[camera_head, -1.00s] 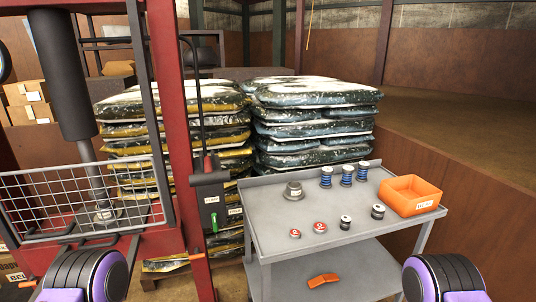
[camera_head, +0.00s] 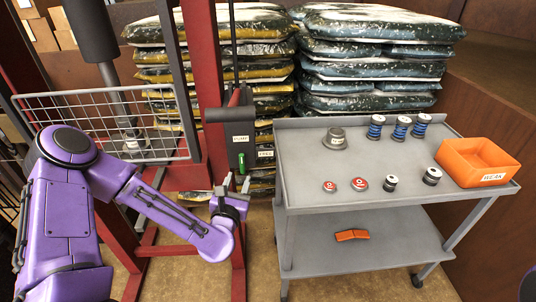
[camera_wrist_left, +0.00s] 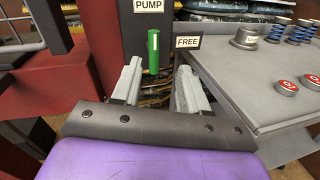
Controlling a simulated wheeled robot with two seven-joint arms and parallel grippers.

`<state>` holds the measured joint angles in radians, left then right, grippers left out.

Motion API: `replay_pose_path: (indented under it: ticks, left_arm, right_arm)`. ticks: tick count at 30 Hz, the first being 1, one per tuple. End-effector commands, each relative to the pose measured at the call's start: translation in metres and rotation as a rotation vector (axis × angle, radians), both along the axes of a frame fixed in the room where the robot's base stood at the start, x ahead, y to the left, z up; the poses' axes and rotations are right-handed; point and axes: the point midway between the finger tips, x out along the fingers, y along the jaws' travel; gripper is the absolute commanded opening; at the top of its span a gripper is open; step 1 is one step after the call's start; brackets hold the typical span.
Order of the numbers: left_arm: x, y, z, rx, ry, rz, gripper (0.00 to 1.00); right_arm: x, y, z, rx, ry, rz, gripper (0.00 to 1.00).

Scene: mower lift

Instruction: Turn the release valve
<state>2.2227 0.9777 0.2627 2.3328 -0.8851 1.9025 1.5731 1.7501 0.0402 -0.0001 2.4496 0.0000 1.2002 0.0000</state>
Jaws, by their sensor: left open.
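The release valve is a green handle (camera_head: 245,184) low on the dark pump box (camera_head: 240,135) of the red lift. In the left wrist view the green handle (camera_wrist_left: 153,50) stands upright below a PUMP label, with a FREE label (camera_wrist_left: 188,42) to its right. My left gripper (camera_head: 234,187) is at the handle in the head view. In the left wrist view its two grey fingers (camera_wrist_left: 158,88) are apart, with the handle just beyond them, nearer the left finger. I cannot tell whether they touch it. My right gripper is not in view.
A wire mesh guard (camera_head: 70,110) and red posts (camera_head: 205,90) are close on the left.

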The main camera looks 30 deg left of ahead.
Motion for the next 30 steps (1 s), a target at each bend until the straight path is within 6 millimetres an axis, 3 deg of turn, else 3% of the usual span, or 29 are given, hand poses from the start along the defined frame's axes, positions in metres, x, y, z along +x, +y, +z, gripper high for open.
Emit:
replay_pose_path:
  ticks: [3,7,19,30]
  left_arm:
    - [-0.002,0.006,0.002,-0.127,-0.056,0.024,0.44]
    - [0.009,0.011,0.003,-0.146,-0.064,0.024,0.44]
    - [0.086,0.037,0.002,-0.142,-0.058,0.019,0.44]
    - [0.097,0.04,0.0,-0.144,-0.056,0.017,0.44]
  right_arm:
    - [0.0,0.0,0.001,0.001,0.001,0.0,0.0]
    - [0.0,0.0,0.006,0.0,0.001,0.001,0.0]
    - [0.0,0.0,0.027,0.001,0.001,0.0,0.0]
    - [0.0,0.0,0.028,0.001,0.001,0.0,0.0]
